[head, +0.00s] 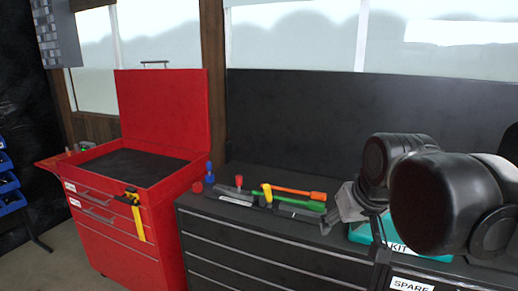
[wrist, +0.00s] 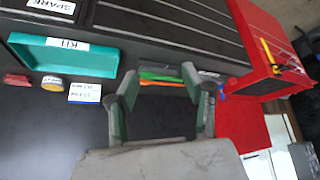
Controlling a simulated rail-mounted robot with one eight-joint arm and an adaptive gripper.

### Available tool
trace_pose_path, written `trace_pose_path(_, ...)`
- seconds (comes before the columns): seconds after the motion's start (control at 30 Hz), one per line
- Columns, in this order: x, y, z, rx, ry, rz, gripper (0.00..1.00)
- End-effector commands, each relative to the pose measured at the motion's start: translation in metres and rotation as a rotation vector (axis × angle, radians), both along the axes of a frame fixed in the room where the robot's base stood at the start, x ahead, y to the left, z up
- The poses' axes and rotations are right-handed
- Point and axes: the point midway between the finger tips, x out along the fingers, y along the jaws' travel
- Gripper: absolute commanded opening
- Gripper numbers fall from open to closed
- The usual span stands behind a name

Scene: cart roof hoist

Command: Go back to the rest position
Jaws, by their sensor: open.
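My gripper (wrist: 162,76) is open in the wrist view, its two fingers spread wide with nothing held between them. Beyond the fingertips, a green tool (wrist: 158,76) and an orange tool show on the black bench. In the head view my gripper (head: 338,212) is partly hidden behind my arm, over the bench beside the teal KIT tray (head: 362,233). The tray (wrist: 62,70) also shows in the wrist view. The red cart (head: 165,205) stands left of the bench with its lid (head: 163,103) raised. A yellow-handled tool (head: 135,205) hangs at its front.
The black bench (head: 225,230) carries an orange-handled tool (head: 298,192) and several other tools. A red item (wrist: 16,80), a yellow round item (wrist: 52,83) and a white-and-blue box (wrist: 85,92) lie near the tray. Blue bins (head: 9,185) are at far left.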

Motion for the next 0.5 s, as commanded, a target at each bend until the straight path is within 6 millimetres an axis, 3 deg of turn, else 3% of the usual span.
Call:
trace_pose_path(0.1,-0.037,-0.009,-0.026,0.005,-0.013,-0.036,0.44)
trace_pose_path(0.3,-0.086,-0.021,-0.068,0.014,-0.036,-0.091,0.44)
trace_pose_path(0.5,-0.113,-0.027,-0.095,0.018,-0.048,-0.122,0.44)
